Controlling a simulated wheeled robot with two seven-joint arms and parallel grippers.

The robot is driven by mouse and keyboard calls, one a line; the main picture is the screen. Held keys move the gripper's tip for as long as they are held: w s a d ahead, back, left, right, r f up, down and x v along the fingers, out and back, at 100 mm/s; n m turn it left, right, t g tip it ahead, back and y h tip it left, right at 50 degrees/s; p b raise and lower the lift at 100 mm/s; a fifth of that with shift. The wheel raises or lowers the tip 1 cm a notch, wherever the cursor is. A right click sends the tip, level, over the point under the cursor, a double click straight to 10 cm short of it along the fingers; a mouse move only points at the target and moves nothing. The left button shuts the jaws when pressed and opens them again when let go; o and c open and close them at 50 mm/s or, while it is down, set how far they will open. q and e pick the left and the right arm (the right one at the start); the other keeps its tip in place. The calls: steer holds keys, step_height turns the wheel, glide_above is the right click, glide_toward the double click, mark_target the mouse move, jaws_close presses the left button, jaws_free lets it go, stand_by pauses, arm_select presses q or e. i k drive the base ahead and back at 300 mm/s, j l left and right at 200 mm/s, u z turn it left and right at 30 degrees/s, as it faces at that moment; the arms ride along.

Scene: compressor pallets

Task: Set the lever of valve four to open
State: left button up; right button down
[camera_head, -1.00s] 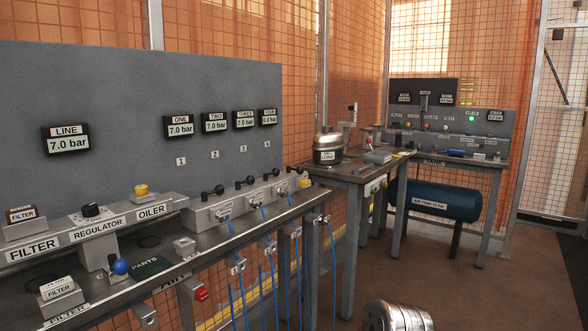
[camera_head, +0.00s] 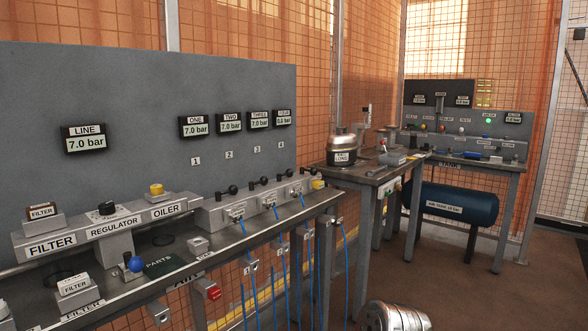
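The grey valve manifold (camera_head: 214,214) runs along the back of the left bench, below the number plates 1 to 4. Black levers stand on it, among them the first lever (camera_head: 227,191), the second lever (camera_head: 258,183) and the third lever (camera_head: 285,176). Valve four is at the far right end, below gauge FOUR (camera_head: 283,118); its lever is too small and crowded to make out its position. A yellow piece (camera_head: 318,184) sits at that end. Gauge FOUR's small digits seem lower than the 7.0 bar on gauge ONE (camera_head: 196,126). Neither of my grippers is in view.
The bench holds a regulator (camera_head: 109,227), a blue-knobbed valve (camera_head: 133,264) and filters. Blue hoses (camera_head: 318,265) hang in front. Open brown floor (camera_head: 490,295) lies at the lower right.

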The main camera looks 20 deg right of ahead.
mark_target(314, 171)
steer(key=i+l+u, duration=0.1)
steer(key=l+u, duration=0.55)
steer(key=u, duration=0.3)
